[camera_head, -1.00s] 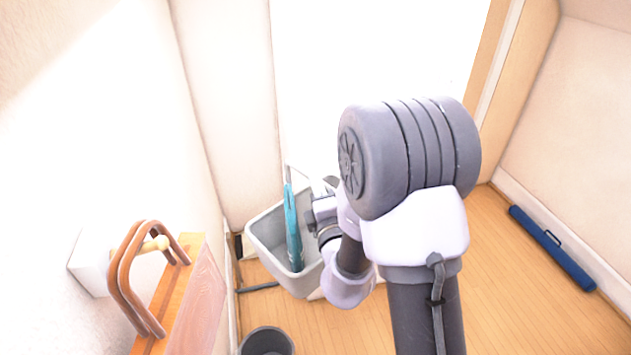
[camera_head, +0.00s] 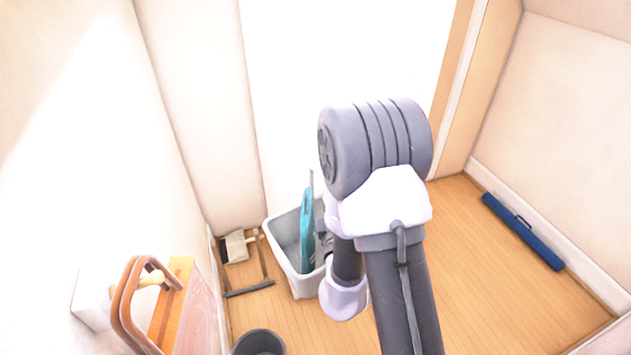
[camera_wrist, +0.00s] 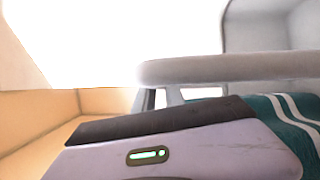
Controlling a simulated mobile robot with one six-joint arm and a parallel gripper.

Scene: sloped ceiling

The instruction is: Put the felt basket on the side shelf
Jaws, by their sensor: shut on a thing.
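The light grey felt basket (camera_head: 287,264) is open-topped and holds a tall teal item (camera_head: 307,232). My gripper (camera_head: 326,242) is at the basket's right side, mostly hidden behind my arm. In the wrist view the basket's thick grey rim (camera_wrist: 235,68) runs across the front of my gripper (camera_wrist: 160,98), with striped teal cloth beside it. My gripper is shut on the basket. Its fingertips are hard to make out. I cannot tell how high the basket is above the floor. I cannot tell for sure which surface is the side shelf.
An orange wooden piece with a pinkish front (camera_head: 188,312) and brown loop handles (camera_head: 126,305) stands at the left wall. A dark round bin (camera_head: 259,343) and a brush (camera_head: 237,247) are on the floor. A long blue case (camera_head: 522,231) lies right. Floor between is clear.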

